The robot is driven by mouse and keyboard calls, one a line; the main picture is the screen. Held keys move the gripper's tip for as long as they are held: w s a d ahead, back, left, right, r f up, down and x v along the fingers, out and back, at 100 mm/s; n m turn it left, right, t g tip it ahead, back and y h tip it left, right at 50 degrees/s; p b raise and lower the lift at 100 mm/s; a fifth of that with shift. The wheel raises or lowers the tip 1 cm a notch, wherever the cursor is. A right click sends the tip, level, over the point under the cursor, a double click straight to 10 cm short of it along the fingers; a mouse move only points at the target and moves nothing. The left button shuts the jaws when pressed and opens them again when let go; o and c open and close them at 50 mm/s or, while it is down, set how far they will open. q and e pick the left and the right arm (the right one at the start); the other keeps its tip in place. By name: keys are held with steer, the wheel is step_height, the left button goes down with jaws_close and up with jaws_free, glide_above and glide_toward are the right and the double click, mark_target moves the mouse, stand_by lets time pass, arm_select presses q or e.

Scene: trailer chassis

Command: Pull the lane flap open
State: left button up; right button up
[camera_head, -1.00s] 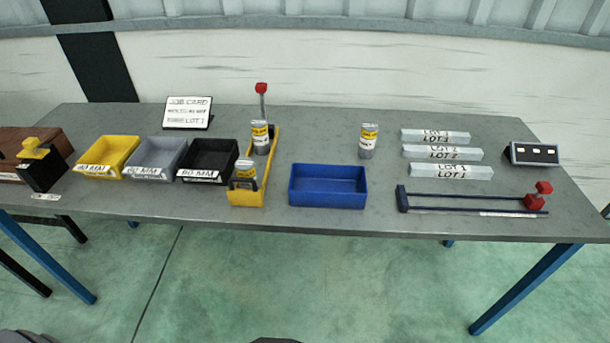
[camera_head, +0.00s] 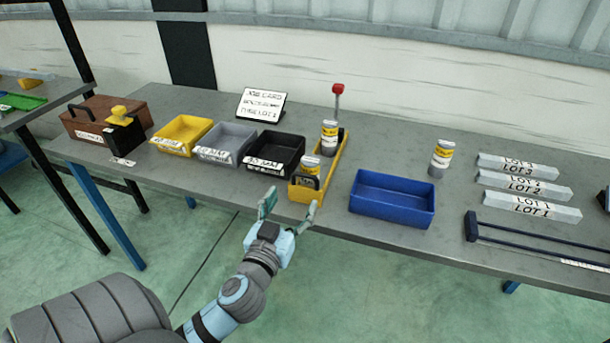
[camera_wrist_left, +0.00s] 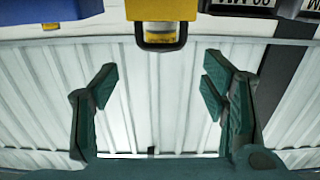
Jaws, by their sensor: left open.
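The yellow lane (camera_head: 337,161) runs front to back on the table, with one can (camera_head: 329,138) midway and another can (camera_head: 310,167) at its front end. A dark flap with a loop-shaped handle (camera_head: 310,180) is at the front end, in front of the near can. In the left wrist view, the yellow lane end (camera_wrist_left: 162,10) and the dark loop (camera_wrist_left: 161,45) are at the top middle. My left gripper (camera_head: 289,208) is open and empty at the table's front edge, just short of the lane, its fingers apart from the loop. My right gripper is out of view.
A black bin (camera_head: 274,154), grey bin (camera_head: 225,144) and yellow bin (camera_head: 181,135) stand left of the lane. A blue bin (camera_head: 392,213) stands to its right, with a lone can (camera_head: 441,158) behind. A red-knobbed lever (camera_head: 338,97) rises at the lane's back.

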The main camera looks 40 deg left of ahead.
mark_target(306, 174)
arm_select(q)
steer(key=x, duration=1)
steer(key=shift+p, duration=0.35)
